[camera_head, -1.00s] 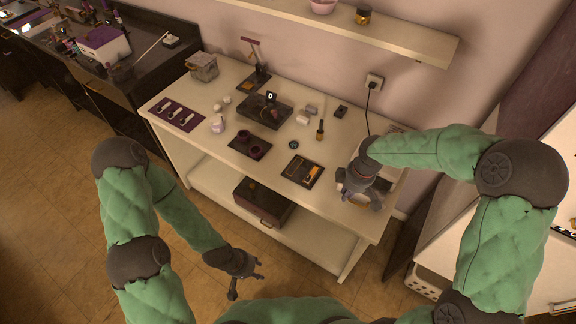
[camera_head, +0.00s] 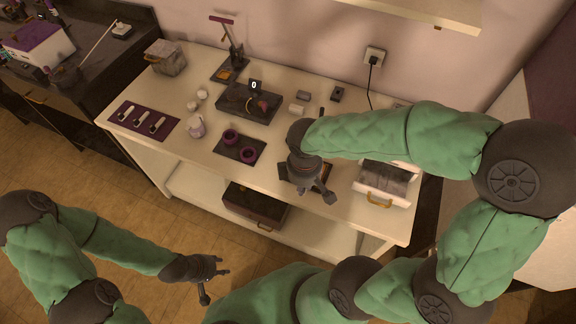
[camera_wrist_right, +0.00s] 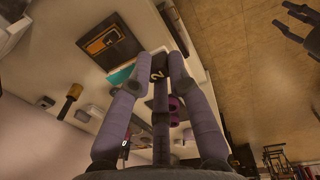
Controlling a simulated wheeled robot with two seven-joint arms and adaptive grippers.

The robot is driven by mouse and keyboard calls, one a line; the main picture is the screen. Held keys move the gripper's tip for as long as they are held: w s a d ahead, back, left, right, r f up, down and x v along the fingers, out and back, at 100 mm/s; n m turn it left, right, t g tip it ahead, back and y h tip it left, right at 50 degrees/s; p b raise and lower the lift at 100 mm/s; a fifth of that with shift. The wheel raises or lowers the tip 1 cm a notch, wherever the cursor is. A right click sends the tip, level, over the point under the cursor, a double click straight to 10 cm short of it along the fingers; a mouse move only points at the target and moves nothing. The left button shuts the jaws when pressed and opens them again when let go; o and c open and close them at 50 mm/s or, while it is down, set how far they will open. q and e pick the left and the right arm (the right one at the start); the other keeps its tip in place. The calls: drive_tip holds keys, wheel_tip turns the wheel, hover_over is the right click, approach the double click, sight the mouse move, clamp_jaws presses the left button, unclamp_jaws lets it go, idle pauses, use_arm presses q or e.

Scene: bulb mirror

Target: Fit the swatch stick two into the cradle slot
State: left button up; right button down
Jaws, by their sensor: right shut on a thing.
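My right gripper (camera_head: 322,192) is over the front of the table. In the right wrist view its fingers (camera_wrist_right: 160,70) are closed around a dark piece marked "2", which I take to be swatch stick two (camera_wrist_right: 157,75); a teal part (camera_wrist_right: 121,76) shows beside the left finger. Most of the stick is hidden by the fingers. A dark tray with an orange piece (camera_wrist_right: 92,47), possibly the cradle, lies apart from the fingertips; in the head view my right gripper mostly covers it. I cannot make out its slot. My left gripper (camera_head: 215,284) is open and empty, low over the floor.
A white drawer box (camera_head: 385,183) stands right of my right gripper. A tray with purple cups (camera_head: 237,148), a dark unit reading "0" (camera_head: 248,103) and a purple mat with several pale pieces (camera_head: 144,121) lie leftward. A shelf (camera_head: 400,12) overhangs the back.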

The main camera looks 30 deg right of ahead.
drive_tip(key=w+d+f+b, duration=0.1)
drive_tip(key=w+f, duration=0.2)
drive_tip(key=w+d+f+b, duration=0.1)
drive_tip(key=w+f, duration=0.1)
drive_tip(key=w, duration=0.2)
drive_tip(key=w+d+f+b, duration=0.1)
drive_tip(key=w+f+b, duration=0.1)
drive_tip(key=w+f, duration=0.1)
drive_tip(key=shift+w+d+f, duration=0.3)
drive_tip(key=shift+w+f, duration=0.05)
drive_tip(key=shift+w, duration=0.3)
drive_tip(key=shift+w+f, duration=0.15)
drive_tip(key=shift+f, duration=0.15)
drive_tip(key=shift+w+d+f+b, duration=0.1)
drive_tip(key=shift+w+f+b, duration=0.05)
drive_tip(key=shift+f+b, duration=1.15)
drive_tip(key=shift+f, duration=0.35)
drive_tip(key=shift+f, duration=0.1)
drive_tip(key=c, duration=1.2)
unclamp_jaws()
drive_tip(key=shift+o, duration=0.2)
